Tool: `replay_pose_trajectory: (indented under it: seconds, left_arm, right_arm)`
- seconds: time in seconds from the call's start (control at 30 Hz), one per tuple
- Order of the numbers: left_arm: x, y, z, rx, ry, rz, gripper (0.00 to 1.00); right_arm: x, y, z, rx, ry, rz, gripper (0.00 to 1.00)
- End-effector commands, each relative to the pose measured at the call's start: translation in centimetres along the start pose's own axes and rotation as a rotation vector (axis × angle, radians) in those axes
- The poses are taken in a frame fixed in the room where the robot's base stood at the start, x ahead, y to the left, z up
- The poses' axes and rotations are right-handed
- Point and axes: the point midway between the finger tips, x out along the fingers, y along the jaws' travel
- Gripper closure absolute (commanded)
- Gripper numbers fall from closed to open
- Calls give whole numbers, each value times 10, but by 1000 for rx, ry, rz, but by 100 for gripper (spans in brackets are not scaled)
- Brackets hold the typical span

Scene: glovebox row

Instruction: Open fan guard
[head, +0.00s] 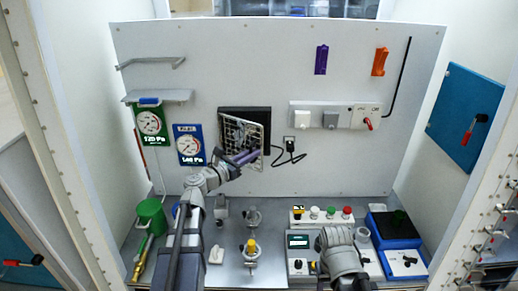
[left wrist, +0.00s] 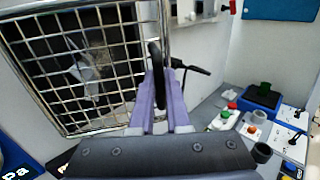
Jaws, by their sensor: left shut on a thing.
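The fan guard (head: 238,132) is a silver wire grille on the back wall. It stands at an angle to its black square housing (head: 262,114), swung partly out. In the left wrist view the guard (left wrist: 80,60) fills the upper left, with the dark fan opening behind its bars. My left gripper (head: 248,157) is at the guard's lower right edge. Its purple fingers (left wrist: 166,88) are shut on a dark upright handle (left wrist: 157,62) at that edge. My right arm shows at the lower right of the head view, but its fingers are not visible.
A black cable and plug (head: 289,148) hang right of the guard. Two pressure gauges (head: 189,146) are at its left. Below, the bench holds a green container (head: 150,212), small clamps (head: 252,250), a button box (head: 322,214) and a blue device (head: 393,228).

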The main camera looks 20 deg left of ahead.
Motion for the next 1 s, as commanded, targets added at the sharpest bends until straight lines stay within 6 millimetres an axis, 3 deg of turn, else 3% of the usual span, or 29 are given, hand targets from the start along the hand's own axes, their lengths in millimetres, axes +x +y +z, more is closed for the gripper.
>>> replay_pose_trajectory:
  seconds: [0.37,0.7,1.0]
  left_arm:
    - [-61,19,0,0,0,-335,100]
    - [-103,41,1,0,0,-345,100]
    - [-122,59,1,-1,-1,-344,100]
  right_arm:
    - [0,0,0,0,0,0,50]
    - [0,0,0,0,0,0,50]
    - [0,0,0,0,0,0,50]
